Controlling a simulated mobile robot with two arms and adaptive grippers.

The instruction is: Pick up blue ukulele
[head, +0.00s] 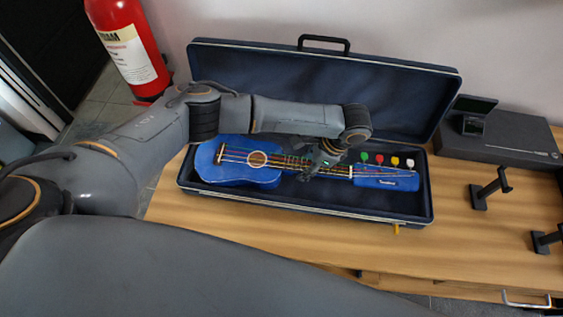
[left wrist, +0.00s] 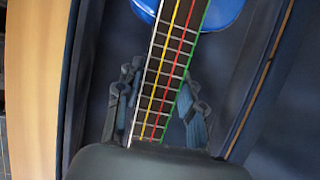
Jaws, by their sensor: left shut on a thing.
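The blue ukulele (head: 236,166) lies in the open dark blue case (head: 300,199), its body at the left and its headstock with colored tuning pegs at the right. My left gripper (head: 318,163) reaches down over the neck and is shut on it, partly hiding the strings there. In the left wrist view, the gripper fingers (left wrist: 158,112) stand on both sides of the dark fretboard (left wrist: 172,70) with its colored strings; the blue body edge shows at the top. Whether the ukulele is clear of the case floor, I cannot tell. My right gripper is not in view.
The case lid stands open at the back, its handle (head: 323,43) on top. A flat black box (head: 500,143) and black stands (head: 490,188) are on the wooden table (head: 300,240) at the right. A red fire extinguisher (head: 128,45) stands at the back left.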

